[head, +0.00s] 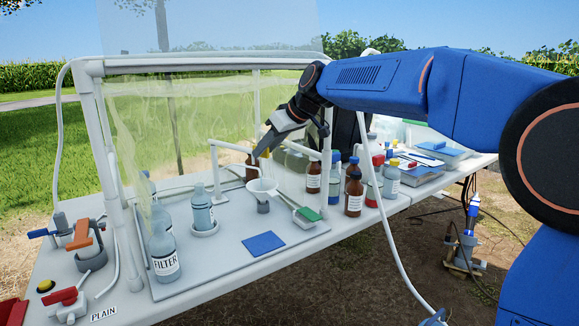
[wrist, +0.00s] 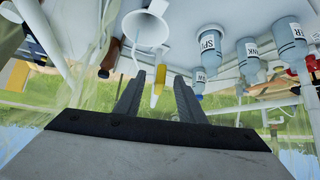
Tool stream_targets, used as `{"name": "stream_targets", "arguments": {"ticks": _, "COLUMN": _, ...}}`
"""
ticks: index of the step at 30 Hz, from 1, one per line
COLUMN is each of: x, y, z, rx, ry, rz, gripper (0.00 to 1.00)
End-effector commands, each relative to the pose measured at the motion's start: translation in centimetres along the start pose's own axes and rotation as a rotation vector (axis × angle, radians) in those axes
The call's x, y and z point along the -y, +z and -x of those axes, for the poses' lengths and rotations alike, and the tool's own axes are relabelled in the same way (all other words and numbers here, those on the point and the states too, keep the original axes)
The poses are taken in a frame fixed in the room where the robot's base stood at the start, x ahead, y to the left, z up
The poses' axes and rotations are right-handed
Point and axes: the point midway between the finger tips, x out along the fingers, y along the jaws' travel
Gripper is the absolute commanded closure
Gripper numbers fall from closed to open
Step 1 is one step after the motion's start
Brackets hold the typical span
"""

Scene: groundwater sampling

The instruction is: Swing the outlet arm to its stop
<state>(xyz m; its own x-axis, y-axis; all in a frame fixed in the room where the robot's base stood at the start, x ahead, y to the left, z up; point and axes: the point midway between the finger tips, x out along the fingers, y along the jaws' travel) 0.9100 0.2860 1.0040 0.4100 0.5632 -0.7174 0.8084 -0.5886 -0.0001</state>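The outlet arm looks to be the white bent pipe (head: 232,143) inside the clear-walled enclosure. It rises from the bench top, runs level to the right and ends by my gripper. My gripper (head: 262,151) points down at its end, above the white funnel (head: 262,188). In the wrist view, my gripper (wrist: 158,78) has its two dark fingers apart. A narrow yellow piece (wrist: 157,84) shows in the gap between them, with space on both sides. I cannot tell whether either finger touches it. The funnel (wrist: 145,29) shows just beyond the fingertips.
A filter bottle (head: 164,255) and a grey bottle (head: 202,210) stand left of the funnel. A blue pad (head: 263,243) lies in front. Brown bottles (head: 354,195) stand at right beside the enclosure's white frame post (head: 325,170).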

Motion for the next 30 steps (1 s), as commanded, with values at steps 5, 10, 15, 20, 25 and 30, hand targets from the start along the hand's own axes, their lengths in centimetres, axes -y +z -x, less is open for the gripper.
{"name": "stream_targets", "arguments": {"ticks": 5, "x": 0.0, "y": 0.0, "z": 0.0, "rx": 0.000, "ry": 0.000, "rz": 0.000, "gripper": 0.64}}
{"name": "stream_targets", "arguments": {"ticks": 10, "x": 0.0, "y": 0.0, "z": 0.0, "rx": 0.000, "ry": 0.000, "rz": 0.000, "gripper": 0.93}}
{"name": "stream_targets", "arguments": {"ticks": 15, "x": 0.0, "y": 0.0, "z": 0.0, "rx": 0.000, "ry": 0.000, "rz": 0.000, "gripper": 1.00}}
{"name": "stream_targets", "arguments": {"ticks": 20, "x": -0.8, "y": -0.1, "z": -0.1, "rx": 0.001, "ry": -0.014, "rz": 0.013, "gripper": 1.00}}
{"name": "stream_targets", "arguments": {"ticks": 25, "x": -2.2, "y": -0.2, "z": -0.2, "rx": 0.003, "ry": -0.053, "rz": 0.052, "gripper": 1.00}}
{"name": "stream_targets", "arguments": {"ticks": 30, "x": -3.5, "y": -0.3, "z": -0.3, "rx": 0.000, "ry": -0.091, "rz": 0.094, "gripper": 1.00}}
